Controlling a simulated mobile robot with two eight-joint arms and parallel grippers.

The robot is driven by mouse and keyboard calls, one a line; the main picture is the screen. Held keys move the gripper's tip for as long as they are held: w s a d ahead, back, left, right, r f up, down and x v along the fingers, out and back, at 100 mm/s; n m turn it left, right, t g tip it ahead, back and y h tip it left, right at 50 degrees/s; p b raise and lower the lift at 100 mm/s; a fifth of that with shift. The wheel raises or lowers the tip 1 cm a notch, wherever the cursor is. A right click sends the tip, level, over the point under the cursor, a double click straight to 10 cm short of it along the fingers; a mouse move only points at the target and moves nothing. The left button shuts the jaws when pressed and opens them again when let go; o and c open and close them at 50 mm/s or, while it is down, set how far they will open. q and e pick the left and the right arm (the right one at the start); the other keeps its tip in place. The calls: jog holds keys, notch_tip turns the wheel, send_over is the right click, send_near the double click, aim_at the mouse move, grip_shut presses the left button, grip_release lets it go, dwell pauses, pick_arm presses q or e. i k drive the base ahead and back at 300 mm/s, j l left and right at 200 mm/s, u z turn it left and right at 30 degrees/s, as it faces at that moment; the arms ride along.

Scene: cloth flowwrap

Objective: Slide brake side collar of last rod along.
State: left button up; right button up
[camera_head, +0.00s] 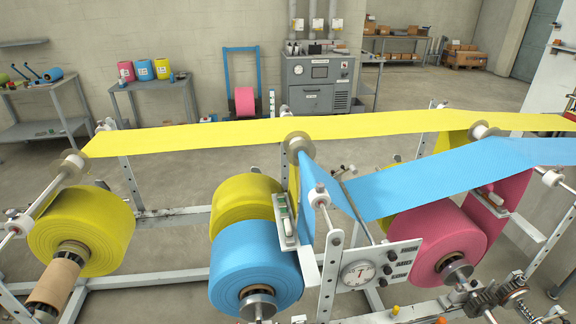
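Neither of my grippers is in view. A machine frame carries several rods with wide film rolls. Pale round collars sit on its rods: one at the left above the yellow roll (100,225), this left collar (72,163); a middle collar (299,147); and a right collar (482,130). The blue roll (255,265) and the pink roll (440,240) have metal hubs facing me, the blue hub (258,302) and the pink hub (455,270). Which rod is the last and which collar is on the brake side cannot be told.
A yellow web (230,137) spans the top, and a blue web (430,178) slopes across the right. A dial panel (375,268) and a geared mechanism (495,295) stand in front. A cardboard core (55,282) is at left. Open floor lies behind.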

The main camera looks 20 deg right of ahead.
aim_at(551, 179)
jog(key=l+z, duration=0.1)
jog(key=z, duration=1.95)
